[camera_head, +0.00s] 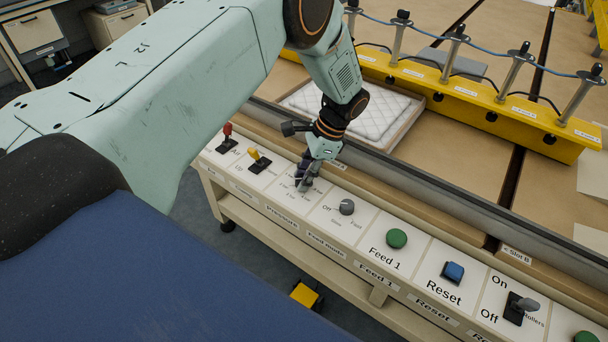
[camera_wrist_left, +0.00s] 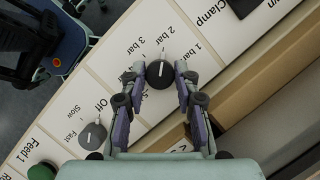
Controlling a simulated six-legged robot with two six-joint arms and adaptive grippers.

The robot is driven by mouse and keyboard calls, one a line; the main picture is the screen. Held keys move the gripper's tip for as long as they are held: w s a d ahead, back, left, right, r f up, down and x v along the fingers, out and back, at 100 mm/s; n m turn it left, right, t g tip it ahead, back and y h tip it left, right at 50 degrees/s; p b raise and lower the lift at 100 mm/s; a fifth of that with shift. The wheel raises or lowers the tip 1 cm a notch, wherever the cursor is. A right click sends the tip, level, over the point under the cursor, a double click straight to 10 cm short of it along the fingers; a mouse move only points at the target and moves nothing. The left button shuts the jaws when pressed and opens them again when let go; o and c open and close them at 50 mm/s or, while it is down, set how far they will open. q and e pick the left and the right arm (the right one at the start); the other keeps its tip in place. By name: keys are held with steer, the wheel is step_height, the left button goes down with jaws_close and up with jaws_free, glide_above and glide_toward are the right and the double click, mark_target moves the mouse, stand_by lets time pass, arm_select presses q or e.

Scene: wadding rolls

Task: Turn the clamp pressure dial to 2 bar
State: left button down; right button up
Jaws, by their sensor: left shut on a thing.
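The clamp pressure dial (camera_wrist_left: 160,75) is a dark round knob on the white control panel. The labels 3 bar, 2 bar and 1 bar stand around it. A pale pointer line shows at its upper side, roughly between the 3 bar and 2 bar labels; the exact setting is hard to tell. My left gripper (camera_wrist_left: 157,78) has one finger on each side of the dial and is shut on it. In the head view my left gripper (camera_head: 304,182) points down at the panel and mostly hides the dial. My right gripper is not in view.
The grey feed mode knob (camera_head: 347,207) sits just right of my gripper, then the green Feed 1 button (camera_head: 396,239) and blue Reset button (camera_head: 453,272). A yellow lever (camera_head: 254,155) and red lever (camera_head: 228,130) stand to the left. A rail (camera_head: 405,178) runs behind the panel.

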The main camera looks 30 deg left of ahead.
arm_select(q)
steer(key=shift+w+r, duration=0.15)
stand_by(0.3)
steer(key=c, duration=1)
jaws_free()
steer(key=v, duration=1.2)
